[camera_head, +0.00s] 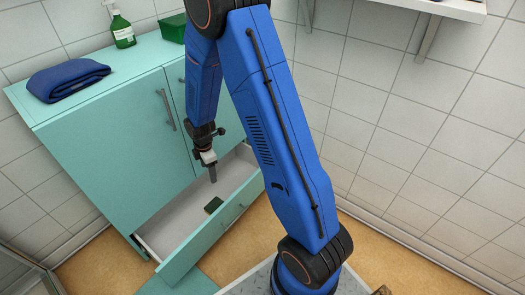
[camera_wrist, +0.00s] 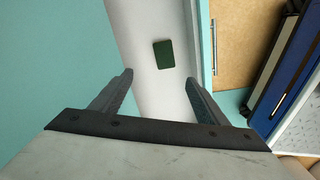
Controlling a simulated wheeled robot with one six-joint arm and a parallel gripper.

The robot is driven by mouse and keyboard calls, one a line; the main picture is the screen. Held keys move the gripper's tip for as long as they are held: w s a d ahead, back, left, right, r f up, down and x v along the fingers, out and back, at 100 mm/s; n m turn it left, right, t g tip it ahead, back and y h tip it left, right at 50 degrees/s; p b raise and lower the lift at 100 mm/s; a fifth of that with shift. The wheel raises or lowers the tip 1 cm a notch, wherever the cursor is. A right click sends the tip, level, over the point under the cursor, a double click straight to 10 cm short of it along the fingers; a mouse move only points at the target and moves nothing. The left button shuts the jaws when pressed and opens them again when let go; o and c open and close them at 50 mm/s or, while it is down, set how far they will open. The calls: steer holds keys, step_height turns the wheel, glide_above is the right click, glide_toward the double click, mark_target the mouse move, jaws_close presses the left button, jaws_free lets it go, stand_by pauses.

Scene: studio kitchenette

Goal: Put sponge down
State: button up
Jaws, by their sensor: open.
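A dark green sponge (camera_head: 213,205) lies flat on the floor of an open white-lined drawer (camera_head: 172,217) at the bottom of the teal cabinet. The sponge also shows in the wrist view (camera_wrist: 163,54), beyond the fingertips and apart from them. My gripper (camera_head: 212,175) points down over the drawer, above the sponge. In the wrist view its two fingers (camera_wrist: 158,80) are spread wide with nothing between them.
The teal cabinet (camera_head: 110,140) has closed doors above the drawer. On its top are a folded blue cloth (camera_head: 67,79), a green spray bottle (camera_head: 122,30) and a green box (camera_head: 172,28). Tan floor (camera_head: 100,265) lies around the drawer.

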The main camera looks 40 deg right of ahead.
steer(key=s+d+r+m+t, duration=0.15)
steer(key=s+r+m, duration=0.35)
steer(key=r, duration=0.7)
steer(key=s+d+r+m+t, duration=0.15)
steer(key=s+r+m, duration=0.25)
steer(key=s+r, duration=0.55)
steer(key=s+d+r+m, duration=0.1)
steer(key=s+r+m, duration=0.3)
steer(key=s, duration=0.5)
steer(key=s+d+r+m+t, duration=0.1)
steer(key=s+r+m, duration=0.3)
steer(key=s+r, duration=0.5)
steer(key=shift+s+d+r+m, duration=0.15)
steer(key=shift+d+r+m, duration=0.05)
steer(key=shift+d+m, duration=0.1)
